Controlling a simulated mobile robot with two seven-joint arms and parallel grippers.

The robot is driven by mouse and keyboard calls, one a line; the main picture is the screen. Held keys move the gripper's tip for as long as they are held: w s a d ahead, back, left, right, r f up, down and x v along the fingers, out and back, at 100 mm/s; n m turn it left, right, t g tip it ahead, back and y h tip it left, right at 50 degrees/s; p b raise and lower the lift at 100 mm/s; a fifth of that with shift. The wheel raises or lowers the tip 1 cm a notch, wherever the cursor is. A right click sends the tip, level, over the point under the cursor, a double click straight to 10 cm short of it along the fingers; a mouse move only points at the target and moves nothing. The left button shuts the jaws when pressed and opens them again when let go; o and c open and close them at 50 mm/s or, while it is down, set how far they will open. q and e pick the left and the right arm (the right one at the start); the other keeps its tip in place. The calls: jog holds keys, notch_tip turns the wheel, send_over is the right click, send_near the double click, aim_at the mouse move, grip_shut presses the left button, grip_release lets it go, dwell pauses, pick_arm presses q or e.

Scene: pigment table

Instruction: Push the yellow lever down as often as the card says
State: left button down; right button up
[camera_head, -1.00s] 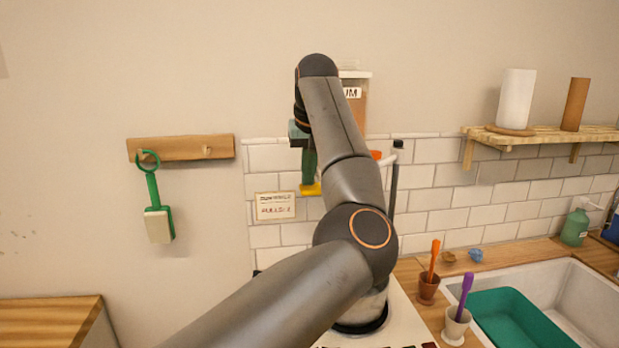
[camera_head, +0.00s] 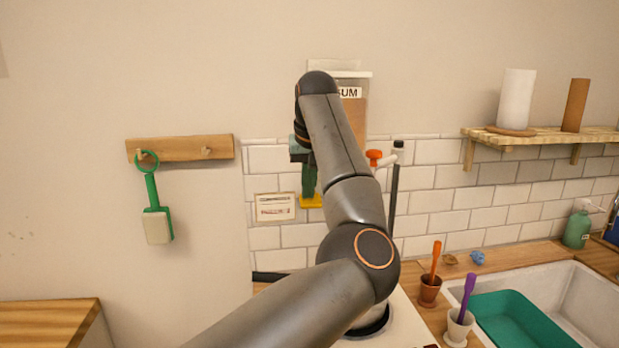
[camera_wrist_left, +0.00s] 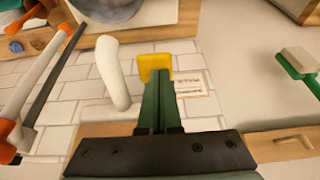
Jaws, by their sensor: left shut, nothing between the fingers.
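The yellow lever (camera_head: 311,201) shows just below my left gripper's fingertips (camera_head: 309,193) in the head view. In the left wrist view the yellow lever (camera_wrist_left: 155,62) is at the far end of my green fingers (camera_wrist_left: 159,74), which are shut with nothing between them. The fingertips appear to touch the lever from above. The card (camera_head: 275,207) is on the tiled wall left of the lever, and it also shows in the left wrist view (camera_wrist_left: 190,86); its writing is too small to read. My arm hides much of the dispenser. My right gripper is out of view.
A clear container (camera_head: 354,112) with a partly hidden label is behind my arm. Pots with orange and purple tools (camera_head: 458,325) stand beside the sink (camera_head: 590,295) at right.

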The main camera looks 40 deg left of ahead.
pick_arm(q)
jog(key=shift+f, duration=0.1)
notch_tip(320, 180, up, 4)
jog(key=p, duration=0.4)
jog(key=shift+f, duration=0.25)
jog(key=shift+r+p, duration=0.55)
jog(key=shift+r, duration=2)
jog(key=shift+f+b, duration=0.9)
jog(key=shift+f, duration=0.45)
